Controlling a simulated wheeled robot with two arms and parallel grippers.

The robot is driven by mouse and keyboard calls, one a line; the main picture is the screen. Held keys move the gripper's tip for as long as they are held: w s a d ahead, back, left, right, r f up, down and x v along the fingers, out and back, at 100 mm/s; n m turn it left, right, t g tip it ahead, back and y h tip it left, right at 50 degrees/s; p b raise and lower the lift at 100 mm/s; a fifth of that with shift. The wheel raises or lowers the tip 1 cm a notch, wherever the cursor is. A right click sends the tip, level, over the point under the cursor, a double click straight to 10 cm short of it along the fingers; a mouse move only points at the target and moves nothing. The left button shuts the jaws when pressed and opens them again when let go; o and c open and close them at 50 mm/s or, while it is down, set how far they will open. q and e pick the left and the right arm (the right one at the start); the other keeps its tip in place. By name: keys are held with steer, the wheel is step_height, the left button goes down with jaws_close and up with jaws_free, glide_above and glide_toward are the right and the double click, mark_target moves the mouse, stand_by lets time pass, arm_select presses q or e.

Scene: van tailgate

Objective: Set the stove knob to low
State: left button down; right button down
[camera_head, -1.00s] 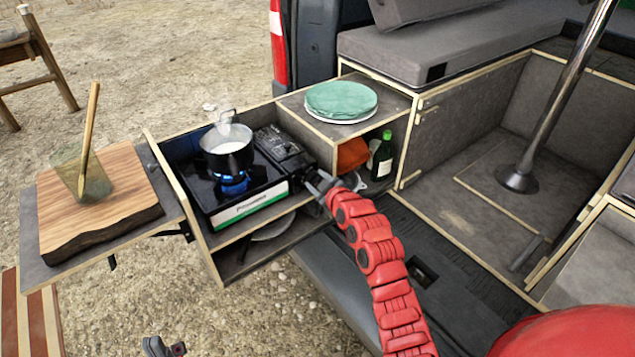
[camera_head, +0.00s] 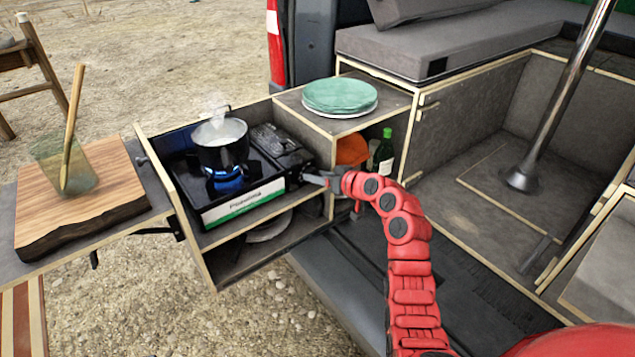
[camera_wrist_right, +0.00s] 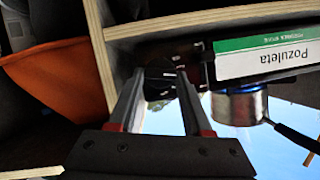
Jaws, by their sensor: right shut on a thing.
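The black camping stove (camera_head: 240,190) sits in the pull-out drawer unit, with a blue flame (camera_head: 228,182) burning under a steaming pot (camera_head: 222,145). My right gripper (camera_head: 312,178) reaches the right end of the stove's front, where the knob is. The knob itself is hidden in the head view. In the wrist view my two fingers (camera_wrist_right: 158,88) close around the dark knob area (camera_wrist_right: 160,75), beside the stove's white and green label (camera_wrist_right: 265,58). The gripper is shut on the knob; its setting cannot be read. My left gripper is out of view.
A shelf with stacked plates (camera_head: 340,97) stands right of the stove, with a green bottle (camera_head: 384,152) and an orange item (camera_head: 351,150) below. A cutting board (camera_head: 80,205) with a glass (camera_head: 66,165) is at the left. A metal post (camera_head: 560,90) rises at the right.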

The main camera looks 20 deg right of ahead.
steer(key=shift+d+f+m+y+b, duration=0.2)
steer(key=shift+m+y+b, duration=0.55)
steer(key=shift+m, duration=0.6)
steer(key=shift+d+f+m+y+b, duration=0.15)
steer(key=shift+m+y+b, duration=0.4)
steer(key=shift+m+y, duration=0.6)
steer(key=shift+a+m, duration=0.1)
steer(key=shift+m, duration=0.2)
steer(key=shift+c, duration=1.7)
jaws_free()
steer(key=shift+w, duration=0.1)
steer(key=v, duration=1.7)
steer(key=shift+r, duration=0.25)
